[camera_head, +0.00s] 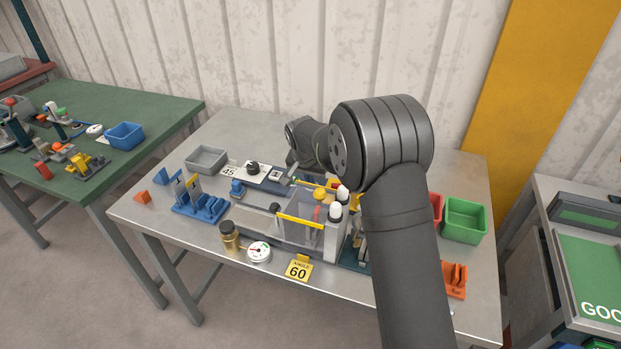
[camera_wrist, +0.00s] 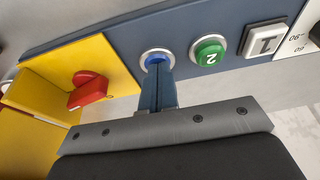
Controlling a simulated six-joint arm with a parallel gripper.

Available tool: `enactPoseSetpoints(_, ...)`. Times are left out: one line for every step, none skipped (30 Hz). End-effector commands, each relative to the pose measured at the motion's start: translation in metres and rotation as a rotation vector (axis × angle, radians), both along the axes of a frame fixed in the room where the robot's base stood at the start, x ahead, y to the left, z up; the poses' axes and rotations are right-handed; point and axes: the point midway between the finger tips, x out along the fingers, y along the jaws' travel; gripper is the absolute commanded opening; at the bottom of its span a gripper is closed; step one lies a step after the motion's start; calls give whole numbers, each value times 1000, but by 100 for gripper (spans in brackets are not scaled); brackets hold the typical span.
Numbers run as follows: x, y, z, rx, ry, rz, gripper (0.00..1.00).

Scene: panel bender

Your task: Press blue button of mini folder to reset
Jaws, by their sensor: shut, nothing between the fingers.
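The mini folder (camera_head: 300,221) stands in the middle of the metal table, with a clear guard and a yellow bar. In the wrist view its dark blue panel carries a round blue button (camera_wrist: 157,56) in a silver ring. My gripper (camera_wrist: 158,72) is shut, with its blue fingertips right at the blue button and covering its lower part. I cannot tell whether they press on it. In the head view my arm hides the button and the fingertips.
Beside the blue button are a green button marked 2 (camera_wrist: 208,52), a square white button (camera_wrist: 264,40) and a red rotary switch (camera_wrist: 88,90) on a yellow plate. A gauge (camera_head: 259,251), a brass cylinder (camera_head: 229,237) and a yellow sign reading 60 (camera_head: 298,270) stand in front of the folder.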

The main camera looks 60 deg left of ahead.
Motion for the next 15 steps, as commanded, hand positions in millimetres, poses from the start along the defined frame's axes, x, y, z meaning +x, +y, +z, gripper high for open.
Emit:
enactPoseSetpoints(-1, -5, -9, -20, 4, -1, 0)
enactPoseSetpoints(0, -5, -7, -19, 3, -1, 0)
enactPoseSetpoints(0, -5, -2, -18, 4, -1, 0)
enactPoseSetpoints(0, -5, 2, -18, 3, -1, 0)
enactPoseSetpoints(0, -5, 7, -15, 3, -2, 0)
enactPoseSetpoints(-1, -4, 16, -11, 3, -1, 0)
enactPoseSetpoints(0, -4, 23, -9, 1, 0, 0)
enactPoseSetpoints(0, -3, 31, -5, 1, -1, 0)
enactPoseSetpoints(-1, -3, 41, 0, 0, 0, 0)
enactPoseSetpoints(-2, -4, 49, 0, 0, 0, 0)
enactPoseSetpoints(-4, -6, 57, 1, 1, 0, 0)
enactPoseSetpoints(-6, -8, 67, 1, 0, 0, 0)
enactPoseSetpoints(-8, -9, 74, 1, 0, 0, 0)
enactPoseSetpoints(-9, -10, 80, 3, 0, 1, 0)
enactPoseSetpoints(-11, -12, 90, 3, 0, 1, 0)
